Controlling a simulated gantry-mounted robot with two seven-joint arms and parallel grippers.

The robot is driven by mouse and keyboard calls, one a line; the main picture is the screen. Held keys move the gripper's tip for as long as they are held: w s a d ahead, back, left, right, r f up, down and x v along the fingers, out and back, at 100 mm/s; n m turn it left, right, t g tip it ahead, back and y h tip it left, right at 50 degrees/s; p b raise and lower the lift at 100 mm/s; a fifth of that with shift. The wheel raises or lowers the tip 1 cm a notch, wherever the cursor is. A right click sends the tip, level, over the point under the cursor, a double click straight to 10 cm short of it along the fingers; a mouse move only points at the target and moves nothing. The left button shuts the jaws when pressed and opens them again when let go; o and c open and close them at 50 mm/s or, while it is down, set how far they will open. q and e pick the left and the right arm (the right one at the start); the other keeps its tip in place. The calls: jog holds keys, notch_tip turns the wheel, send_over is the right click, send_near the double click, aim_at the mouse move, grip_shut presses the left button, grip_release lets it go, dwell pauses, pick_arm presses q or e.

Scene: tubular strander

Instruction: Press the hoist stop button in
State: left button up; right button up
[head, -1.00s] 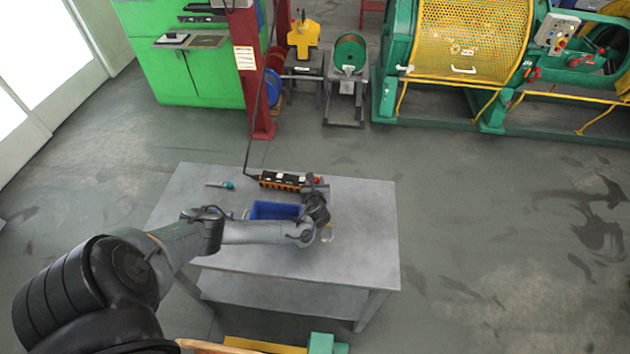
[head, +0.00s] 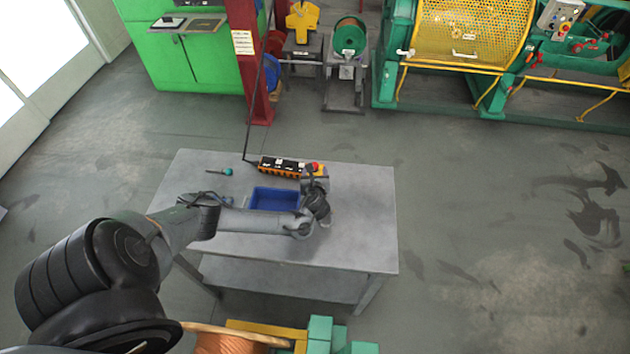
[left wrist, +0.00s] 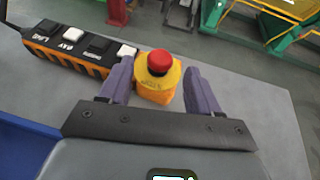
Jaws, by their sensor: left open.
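The hoist pendant (head: 280,166) is an orange and black control box lying on the grey table, with a cable running up from its left end. It also shows in the left wrist view (left wrist: 68,50). Its red stop button (head: 314,166) sits on a yellow base at the right end. In the left wrist view the red button (left wrist: 159,62) stands up between the fingers. My left gripper (left wrist: 150,85) is open, one finger on each side of the yellow base. I cannot tell whether the fingers touch it. My right gripper is not in view.
The pendant stands on the grey table (head: 360,220). A blue bin (head: 272,199) lies just in front of it, beside my left arm. A small teal-handled tool (head: 227,171) is to the left. The table's right side is clear. A red post (head: 247,70) stands behind.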

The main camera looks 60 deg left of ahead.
pick_arm(q)
jog(key=p+v, duration=0.2)
jog(key=v, duration=0.6)
